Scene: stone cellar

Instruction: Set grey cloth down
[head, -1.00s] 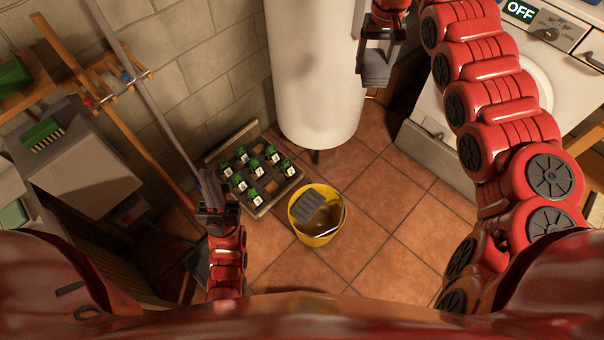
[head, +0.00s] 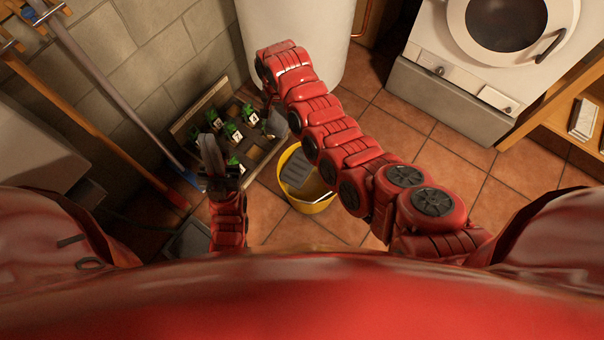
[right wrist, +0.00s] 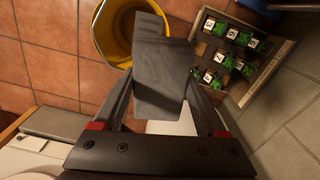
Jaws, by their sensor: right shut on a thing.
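The grey cloth (right wrist: 160,68) hangs between the fingers of my right gripper (right wrist: 160,95), which is shut on it, in the right wrist view. In the head view the cloth (head: 276,125) shows as a small grey patch below the end of my right arm, between the plant tray and the yellow bucket; the arm hides most of that gripper. I cannot tell whether the cloth touches anything. My left gripper (head: 212,155) points upward in the picture, left of the bucket by the tray; its finger opening is unclear.
The yellow bucket (right wrist: 102,40) with a grey insert (head: 297,169) stands on the tiles. The plant tray (head: 262,163) holds several small plants. A white tank (head: 345,60) and a white front-loading machine (head: 440,95) stand behind. Tiled floor (head: 400,130) between bucket and machine is clear.

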